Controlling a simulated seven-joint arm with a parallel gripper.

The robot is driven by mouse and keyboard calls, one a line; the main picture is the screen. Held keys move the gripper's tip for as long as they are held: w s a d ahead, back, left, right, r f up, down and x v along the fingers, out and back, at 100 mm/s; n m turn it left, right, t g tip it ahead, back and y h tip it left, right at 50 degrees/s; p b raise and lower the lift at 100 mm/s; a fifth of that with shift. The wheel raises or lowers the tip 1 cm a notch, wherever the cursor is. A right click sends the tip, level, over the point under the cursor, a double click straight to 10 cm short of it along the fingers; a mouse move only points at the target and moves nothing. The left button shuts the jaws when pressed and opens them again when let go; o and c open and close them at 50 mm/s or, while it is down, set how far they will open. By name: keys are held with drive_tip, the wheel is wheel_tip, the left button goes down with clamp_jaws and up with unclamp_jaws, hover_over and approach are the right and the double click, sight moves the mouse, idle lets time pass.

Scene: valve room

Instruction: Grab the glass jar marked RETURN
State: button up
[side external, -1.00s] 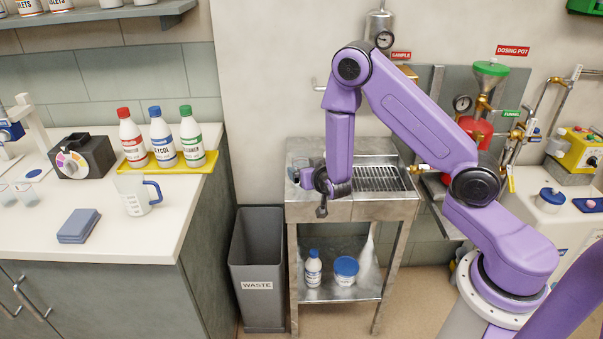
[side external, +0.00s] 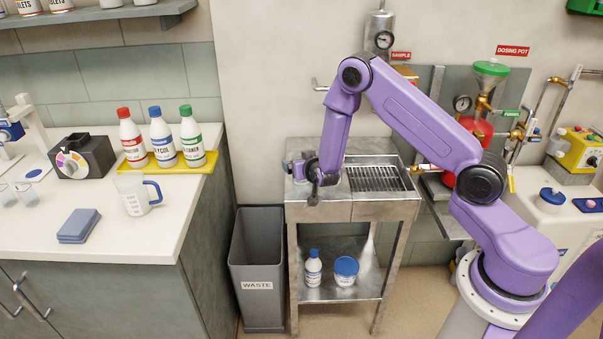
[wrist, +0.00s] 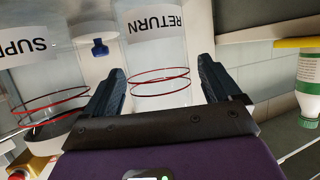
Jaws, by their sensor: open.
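The glass jar marked RETURN (wrist: 157,62) stands out in the wrist view, its white label upside down and two thin red rings around its clear wall. My gripper (wrist: 161,68) is open, one dark finger on each side of the jar in the picture. A gap shows beside each fingertip, and I cannot tell how deep the jar sits between them. A second clear jar (wrist: 45,82), its label starting "SUPP", is at the left. In the side view my gripper (side external: 303,172) is over the left part of the steel stand, largely hiding the jars.
The steel stand (side external: 380,209) has a drain grate (side external: 375,178) right of my gripper. A grey waste bin (side external: 257,270) stands below left. The counter (side external: 110,225) at left carries a jug (side external: 135,195) and several bottles. A green-labelled bottle (wrist: 308,85) shows at the wrist view's right edge.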

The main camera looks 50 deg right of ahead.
drive_tip(key=c, duration=1.2)
drive_tip(key=shift+r, duration=0.1)
drive_tip(key=shift+r, duration=0.8)
drive_tip(key=shift+s+a+r, duration=0.35)
drive_tip(key=shift+s+r, duration=1.55)
drive_tip(key=shift+s, duration=0.35)
drive_tip(key=shift+s+a+r, duration=0.4)
drive_tip(key=shift+s+r, duration=1.45)
drive_tip(key=shift+s, duration=0.45)
drive_tip(key=shift+s+a+r, duration=0.35)
drive_tip(key=shift+s+r, duration=1.55)
drive_tip(key=shift+s, duration=0.35)
